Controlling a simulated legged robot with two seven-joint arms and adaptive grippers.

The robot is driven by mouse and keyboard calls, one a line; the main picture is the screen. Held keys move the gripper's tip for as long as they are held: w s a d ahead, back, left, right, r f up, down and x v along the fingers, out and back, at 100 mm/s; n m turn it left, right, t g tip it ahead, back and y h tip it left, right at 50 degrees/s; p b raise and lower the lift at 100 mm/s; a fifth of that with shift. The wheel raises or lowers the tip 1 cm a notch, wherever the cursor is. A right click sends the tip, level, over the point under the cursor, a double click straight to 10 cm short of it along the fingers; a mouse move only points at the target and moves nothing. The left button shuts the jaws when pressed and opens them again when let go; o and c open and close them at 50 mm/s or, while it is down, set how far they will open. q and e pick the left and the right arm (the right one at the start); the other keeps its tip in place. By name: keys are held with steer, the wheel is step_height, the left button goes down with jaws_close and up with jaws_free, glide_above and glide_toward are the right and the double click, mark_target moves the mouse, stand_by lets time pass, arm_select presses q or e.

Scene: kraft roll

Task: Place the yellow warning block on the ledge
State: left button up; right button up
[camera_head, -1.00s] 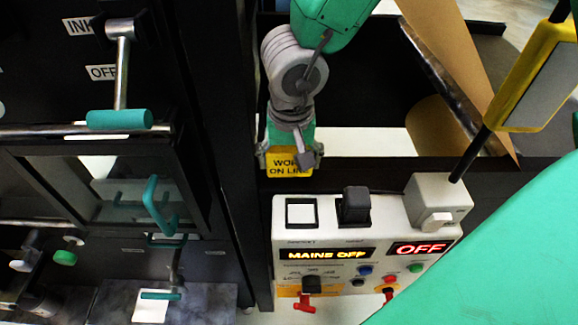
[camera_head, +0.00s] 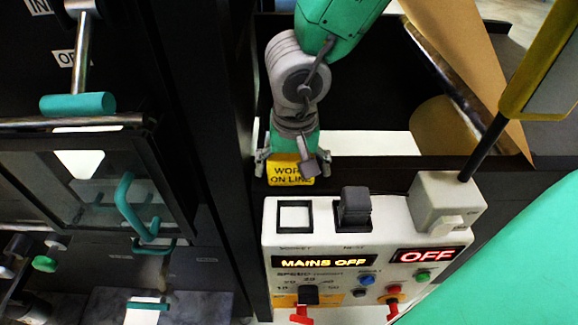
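The yellow warning block (camera_head: 290,174), lettered "WORK ON LINE", is at the middle of the head view, just above the control box. My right gripper (camera_head: 291,162) points down from the green and grey arm above, with its fingers at both sides of the block's top; it looks shut on it. The black ledge (camera_head: 400,167) runs along the low wall behind the control box. The block overlaps the ledge's left end in the picture; whether it touches the ledge, I cannot tell. My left gripper is not in view.
The white control box (camera_head: 300,245) reads "MAINS OFF" and "OFF", with a black switch (camera_head: 355,206) standing up. A kraft paper roll (camera_head: 440,125) and sheet lie behind. A teal-handled lever (camera_head: 78,104) and glazed door (camera_head: 95,180) stand left. A yellow-framed panel (camera_head: 513,95) is at right.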

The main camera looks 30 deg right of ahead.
mark_target(288, 162)
steer(key=shift+a+r, duration=0.15)
steer(key=shift+a, duration=0.65)
steer(key=shift+a+r, duration=0.1)
steer(key=shift+r, duration=0.3)
steer(key=r+p, duration=0.1)
steer(key=r, duration=0.2)
steer(key=r+p, duration=0.1)
steer(key=r, duration=0.3)
steer(key=s+r+p, duration=0.1)
steer(key=r, duration=0.2)
steer(key=shift+d+r, duration=0.15)
steer(key=shift+d, duration=0.25)
steer(key=shift+s+a+r, duration=0.1)
steer(key=shift+a+r, duration=0.3)
steer(key=shift+r, duration=0.05)
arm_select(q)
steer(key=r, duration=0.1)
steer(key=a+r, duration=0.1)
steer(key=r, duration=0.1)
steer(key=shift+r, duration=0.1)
arm_select(e)
steer(key=shift+a, duration=0.2)
